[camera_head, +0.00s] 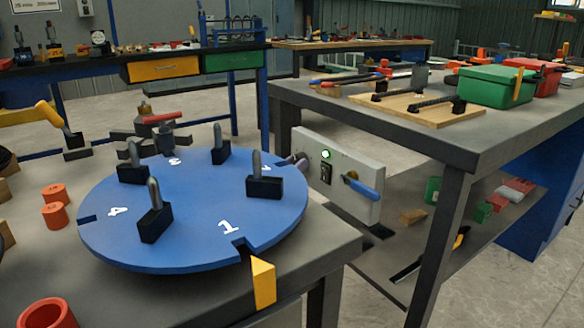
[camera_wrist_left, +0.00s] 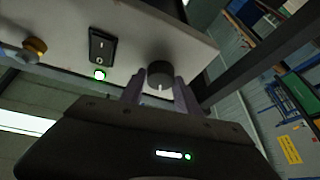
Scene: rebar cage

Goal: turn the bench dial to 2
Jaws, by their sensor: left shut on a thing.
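A grey control panel (camera_head: 345,200) stands at the bench's right edge, with a green lamp, a black rocker switch and a blue lever. A black round knob (camera_wrist_left: 160,74) with a white mark, likely the bench dial, sits on the panel (camera_wrist_left: 60,22) in the left wrist view. My left gripper (camera_wrist_left: 160,88) is shut on this knob, with one finger each side. In the head view only the fingertips (camera_head: 299,162) show at the panel's left end; the knob is hidden there. No numbers show around the knob. My right gripper is not in view.
A blue numbered disc (camera_head: 190,195) carries several black blocks with grey loops. Its 1 faces the yellow pointer (camera_head: 263,281) at the front. Orange cylinders (camera_head: 55,214) stand left. A grey table (camera_head: 475,150) with a green box (camera_head: 495,86) stands right.

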